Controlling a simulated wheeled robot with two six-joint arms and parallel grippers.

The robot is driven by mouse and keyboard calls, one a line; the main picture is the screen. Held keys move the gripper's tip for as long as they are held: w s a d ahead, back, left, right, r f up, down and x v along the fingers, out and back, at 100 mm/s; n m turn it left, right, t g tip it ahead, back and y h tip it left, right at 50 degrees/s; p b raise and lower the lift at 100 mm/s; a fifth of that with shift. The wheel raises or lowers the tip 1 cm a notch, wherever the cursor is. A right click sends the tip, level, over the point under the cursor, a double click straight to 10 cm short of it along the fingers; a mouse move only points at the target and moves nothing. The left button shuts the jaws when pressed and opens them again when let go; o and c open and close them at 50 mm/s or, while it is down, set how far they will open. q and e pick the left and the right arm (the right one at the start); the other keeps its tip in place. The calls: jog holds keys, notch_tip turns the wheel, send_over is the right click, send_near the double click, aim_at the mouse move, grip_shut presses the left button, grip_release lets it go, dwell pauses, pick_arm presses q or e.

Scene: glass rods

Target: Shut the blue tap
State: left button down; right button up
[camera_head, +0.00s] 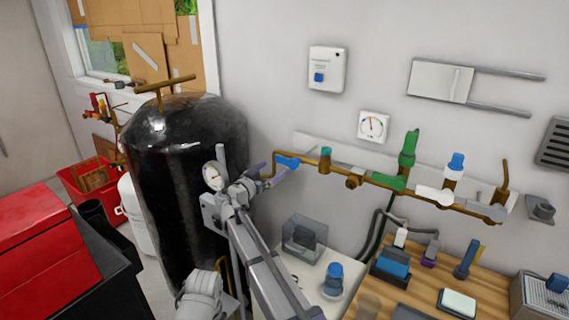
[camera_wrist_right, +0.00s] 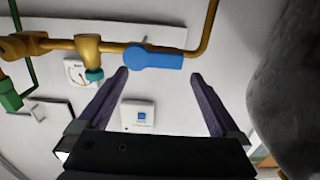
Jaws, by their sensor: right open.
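The blue tap (camera_head: 287,162) has a flat blue lever and sits at the left end of the brass wall pipe (camera_head: 340,172). In the right wrist view the blue lever (camera_wrist_right: 153,60) lies in line with the pipe. My right gripper (camera_head: 268,173) is just left of and below the tap in the head view. In the wrist view its two dark fingers (camera_wrist_right: 158,74) are apart and empty, with the lever just beyond the tips, roughly between them. I see no contact.
A teal-topped valve (camera_head: 325,154) sits beside the tap, with green (camera_head: 408,150) and white (camera_head: 436,195) levers further right. A black tank (camera_head: 180,190) stands left of my right arm. A gauge (camera_head: 372,126) hangs above the pipe. A bench below holds a clear box (camera_head: 304,238) and several small items.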

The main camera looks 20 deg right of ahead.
aim_at(283, 162)
jog(key=shift+x, duration=3.9)
grip_shut()
